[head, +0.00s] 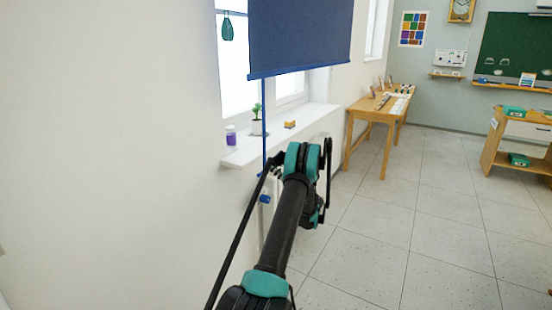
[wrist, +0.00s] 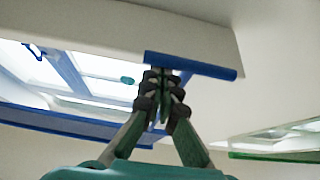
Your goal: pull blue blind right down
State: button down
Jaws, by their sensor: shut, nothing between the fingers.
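The blue blind (head: 300,38) hangs over the upper part of the window, its bottom bar (head: 300,70) well above the sill. A thin blue cord (head: 264,120) hangs from it, with a small blue piece (head: 265,198) low down beside my arm. My gripper (head: 276,166) is at the cord's lower part, partly hidden by my own arm. In the wrist view, my gripper (wrist: 162,76) is shut and empty. A blue bar (wrist: 205,68), apparently the pull handle, lies at the fingertips and is partly hidden by them. I cannot tell whether they touch.
The white sill (head: 275,143) holds a purple jar (head: 231,136), a potted plant (head: 256,122) and a small yellow thing (head: 290,124). A wooden table (head: 372,108) stands by the wall beyond. The tiled floor (head: 420,220) to the right is clear.

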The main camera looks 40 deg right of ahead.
notch_tip(320, 180, down, 13)
jog(key=shift+r, duration=0.2)
dwell(0.4)
